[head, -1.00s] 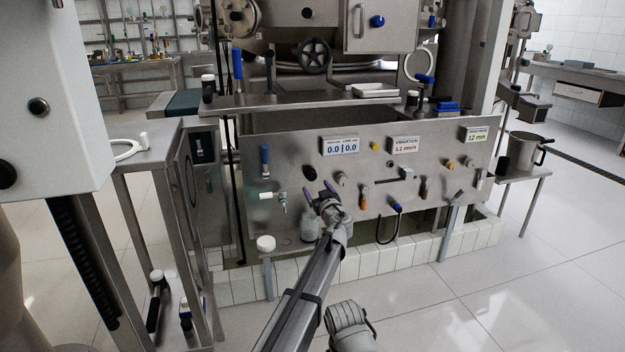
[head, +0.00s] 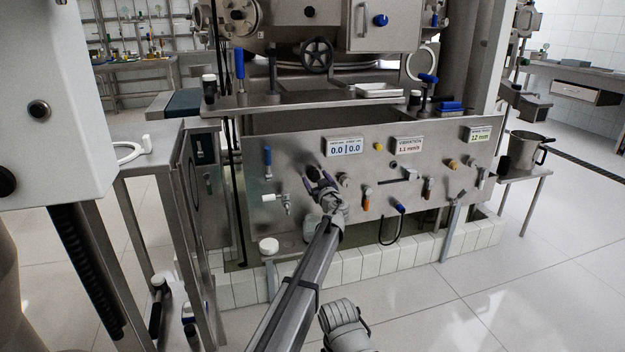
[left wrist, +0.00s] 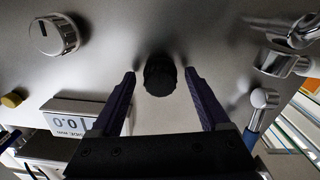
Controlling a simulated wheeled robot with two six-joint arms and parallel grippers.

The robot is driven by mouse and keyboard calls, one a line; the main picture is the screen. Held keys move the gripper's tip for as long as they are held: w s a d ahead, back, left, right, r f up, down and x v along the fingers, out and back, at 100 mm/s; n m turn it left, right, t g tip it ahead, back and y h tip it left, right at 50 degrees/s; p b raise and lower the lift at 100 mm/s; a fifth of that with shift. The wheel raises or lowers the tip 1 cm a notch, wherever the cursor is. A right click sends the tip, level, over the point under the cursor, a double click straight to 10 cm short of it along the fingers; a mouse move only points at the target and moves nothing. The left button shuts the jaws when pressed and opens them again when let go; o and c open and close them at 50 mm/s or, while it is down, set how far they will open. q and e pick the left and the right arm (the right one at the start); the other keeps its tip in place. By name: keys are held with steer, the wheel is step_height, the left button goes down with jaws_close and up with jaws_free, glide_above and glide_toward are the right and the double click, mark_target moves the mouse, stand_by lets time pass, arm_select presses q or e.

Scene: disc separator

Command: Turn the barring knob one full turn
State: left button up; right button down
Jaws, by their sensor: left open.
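A round black knob (left wrist: 160,76), which I take for the barring knob, sticks out from the steel panel (left wrist: 150,25) in the left wrist view. In the head view the knob (head: 312,173) is partly hidden by my left gripper (head: 318,180). My left gripper (left wrist: 160,78) is open, its two purple fingers apart on either side of the knob in the wrist view. A gap shows between the knob and each finger. I cannot tell how far along its depth the fingertips reach. My right gripper does not show.
A silver dial (left wrist: 54,35) and a white display (head: 343,147) sit close by on the panel. A small tap (head: 284,200) and a blue-handled valve (head: 267,158) are to the left. A shelf ledge (head: 300,103) juts out above. The floor in front is clear.

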arm_select(q)
jaws_close()
stand_by(0.6)
